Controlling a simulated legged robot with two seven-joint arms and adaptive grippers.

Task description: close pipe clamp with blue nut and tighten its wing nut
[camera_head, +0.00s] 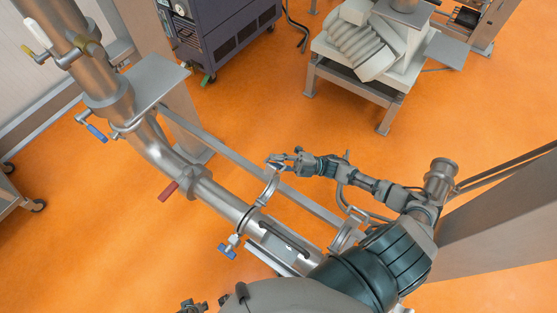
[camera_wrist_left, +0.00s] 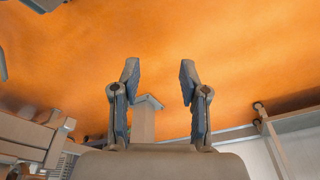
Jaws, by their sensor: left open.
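The open pipe clamp, a curved metal band (camera_head: 269,188), stands raised on the right side of the steel pipe in the head view. Its blue nut (camera_head: 228,251) hangs at the left side of the pipe. My right gripper (camera_head: 277,161) is at the raised end of the band, touching or very close to it. Whether its fingers are shut on the band is too small to tell. My left gripper (camera_wrist_left: 158,82) is open and empty in the left wrist view, with floor beyond its fingers. Only a dark part of it seems to show at the head view's bottom edge.
The pipe (camera_head: 225,200) runs diagonally, with a red-handled fitting (camera_head: 168,191) and another blue-handled clamp (camera_head: 97,132) farther up. A long rail (camera_head: 240,165) runs beside it. A dark cabinet (camera_head: 225,40) and a stand (camera_head: 350,75) are farther back. Orange floor between is clear.

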